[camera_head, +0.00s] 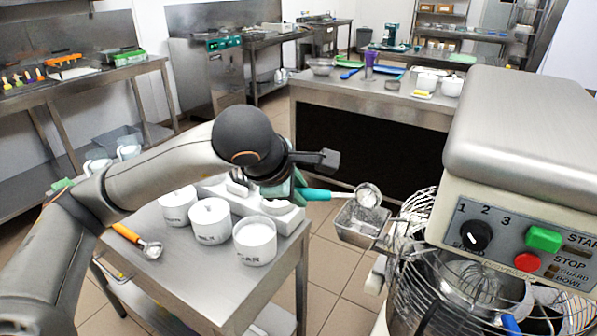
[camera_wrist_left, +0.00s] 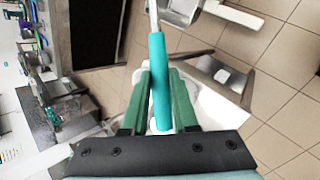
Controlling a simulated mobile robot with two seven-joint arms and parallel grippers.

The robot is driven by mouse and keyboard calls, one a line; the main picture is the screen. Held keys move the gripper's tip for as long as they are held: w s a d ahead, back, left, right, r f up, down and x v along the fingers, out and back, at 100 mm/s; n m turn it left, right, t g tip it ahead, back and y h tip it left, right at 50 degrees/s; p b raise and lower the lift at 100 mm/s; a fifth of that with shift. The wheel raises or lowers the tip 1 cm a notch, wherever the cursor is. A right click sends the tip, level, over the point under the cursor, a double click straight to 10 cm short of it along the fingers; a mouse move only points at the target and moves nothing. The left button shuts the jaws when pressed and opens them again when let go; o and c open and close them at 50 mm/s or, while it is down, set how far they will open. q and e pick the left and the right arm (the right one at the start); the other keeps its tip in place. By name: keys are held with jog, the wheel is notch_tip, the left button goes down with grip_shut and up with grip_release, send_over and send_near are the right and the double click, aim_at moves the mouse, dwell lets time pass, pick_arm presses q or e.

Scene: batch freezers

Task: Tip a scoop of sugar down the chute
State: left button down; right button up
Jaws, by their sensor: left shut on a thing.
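A scoop with a teal handle (camera_head: 318,194) and a round metal bowl (camera_head: 368,196) is in my left gripper (camera_head: 296,188). White sugar shows in the bowl, which looks roughly level. In the left wrist view the teal handle (camera_wrist_left: 159,80) lies between the green fingers of the gripper (camera_wrist_left: 160,95), and the bowl is out of frame. The metal chute (camera_head: 355,236) is an open tray at the mixer's left side. The scoop bowl appears just above its upper edge in the head view; the exact gap is hard to tell. My right gripper is not in view.
The mixer (camera_head: 530,140) with its wire guard (camera_head: 420,290) fills the right. A steel table (camera_head: 190,285) holds white tubs (camera_head: 255,240), a scale partly hidden by my arm, and an orange-handled scoop (camera_head: 135,240). A counter (camera_head: 400,100) stands behind.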

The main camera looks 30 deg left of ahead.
pick_arm(q)
jog(key=g+p, duration=0.1)
jog(key=p, duration=0.1)
jog(key=g+h+p, duration=0.1)
jog(key=p, duration=0.2)
jog(key=w+r+g+h+p, duration=0.1)
jog(key=g+p, duration=0.1)
jog(key=p, duration=0.1)
jog(key=shift+w+a+n, duration=0.1)
jog(key=shift+a+n, duration=0.2)
jog(key=shift+w+a+f+g+h, duration=0.1)
jog(key=shift+w+g+h, duration=0.15)
jog(key=shift+g, duration=0.3)
jog(key=shift+w+f+g+h, duration=0.1)
jog(key=shift+g+h, duration=0.15)
jog(key=shift+g, duration=0.3)
jog(key=shift+r, duration=1.3)
